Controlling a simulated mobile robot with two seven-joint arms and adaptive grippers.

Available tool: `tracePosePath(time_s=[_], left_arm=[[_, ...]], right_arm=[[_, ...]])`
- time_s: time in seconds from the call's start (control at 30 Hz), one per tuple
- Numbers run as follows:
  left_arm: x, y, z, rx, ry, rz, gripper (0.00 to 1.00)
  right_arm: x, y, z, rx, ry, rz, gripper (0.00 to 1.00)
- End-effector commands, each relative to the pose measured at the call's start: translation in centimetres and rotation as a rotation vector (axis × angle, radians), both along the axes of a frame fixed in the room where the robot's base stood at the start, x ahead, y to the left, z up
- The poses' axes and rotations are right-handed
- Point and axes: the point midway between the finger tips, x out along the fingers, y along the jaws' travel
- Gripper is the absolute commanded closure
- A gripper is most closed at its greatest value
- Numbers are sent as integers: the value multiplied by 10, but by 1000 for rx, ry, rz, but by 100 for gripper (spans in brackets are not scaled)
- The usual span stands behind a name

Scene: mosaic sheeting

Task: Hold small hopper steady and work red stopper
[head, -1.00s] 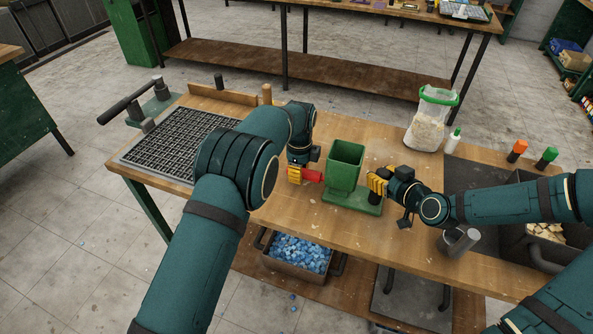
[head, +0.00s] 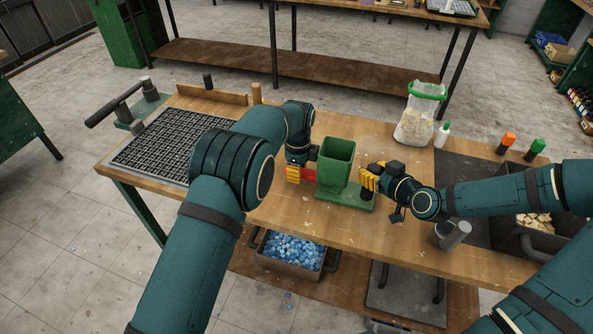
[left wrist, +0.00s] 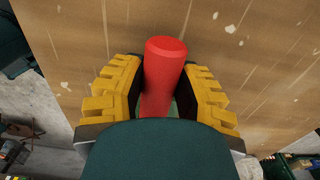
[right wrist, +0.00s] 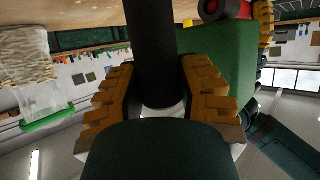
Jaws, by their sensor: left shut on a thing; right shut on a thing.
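The small green hopper (head: 336,165) stands upright on its flat green base (head: 345,197) near the middle of the bench. The red stopper (head: 309,174) is at its left side and also shows between the fingers in the left wrist view (left wrist: 165,65). My left gripper (head: 294,174) is shut on the red stopper, close to the hopper's left wall. My right gripper (head: 368,181) is shut on a dark round handle (right wrist: 154,50) at the hopper's right side. The stopper's inner end is hidden.
A black grid mould (head: 165,148) lies at left. A bag of pale chips (head: 415,125), a white bottle (head: 442,134) and orange (head: 506,143) and green-capped (head: 535,149) bottles stand at back right. A grey metal cup (head: 450,235) is near the front edge. A bin of blue pieces (head: 292,250) sits below.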

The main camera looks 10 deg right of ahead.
Motion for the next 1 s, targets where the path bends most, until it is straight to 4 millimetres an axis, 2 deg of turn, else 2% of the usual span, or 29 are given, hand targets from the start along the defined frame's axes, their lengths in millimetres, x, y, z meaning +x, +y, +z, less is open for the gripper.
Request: tracePosePath(time_s=[0.17, 0.2, 0.27, 0.67, 0.77, 1.0], left_arm=[[-2, -3, 0, -3, 2, -3, 100], [-2, -3, 0, -3, 2, -3, 56], [-2, -3, 0, -3, 2, -3, 36], [-1, -2, 5, -3, 2, -2, 36], [0, -2, 18, -4, 0, -2, 36], [0, -2, 66, -5, -1, -2, 36]], right_arm=[[0, 1, 0, 1, 1, 2, 100], [0, 1, 0, 1, 1, 3, 100], [0, 1, 0, 1, 1, 3, 100], [0, 1, 0, 1, 1, 2, 100], [0, 1, -1, 1, 1, 2, 100], [0, 1, -1, 1, 1, 2, 100]])
